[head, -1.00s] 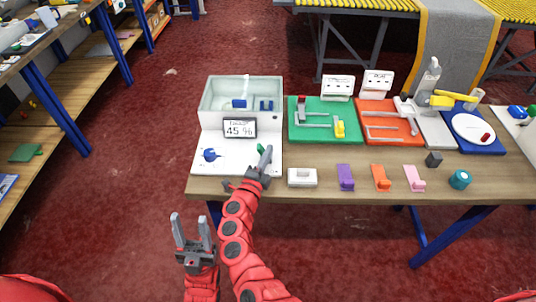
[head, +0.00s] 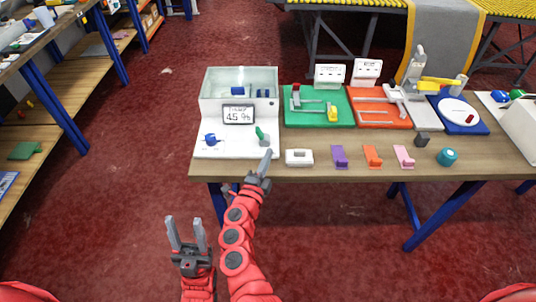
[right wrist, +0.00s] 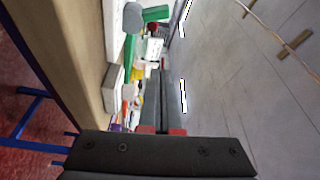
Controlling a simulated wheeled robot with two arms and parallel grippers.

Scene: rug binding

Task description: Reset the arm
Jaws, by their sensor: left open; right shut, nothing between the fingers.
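My left gripper (head: 186,238) is open and empty, pointing up over the red floor in front of the table, low in the head view. My right gripper (head: 266,160) is shut and empty at the table's front edge, just below the white station (head: 239,150) and left of a small white block (head: 299,157). In the right wrist view its dark fingers (right wrist: 160,100) are together, with the table's front edge to their left. A green-handled grey knob (head: 262,137) stands just beyond the right fingertips, apart from them.
The wooden table (head: 325,172) carries a green board (head: 345,116), an orange board (head: 372,121), and purple (head: 340,157), orange (head: 373,156) and pink (head: 404,156) pieces near its front edge. A teal cylinder (head: 447,157) sits to the right. The floor (head: 120,200) left of the table is clear.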

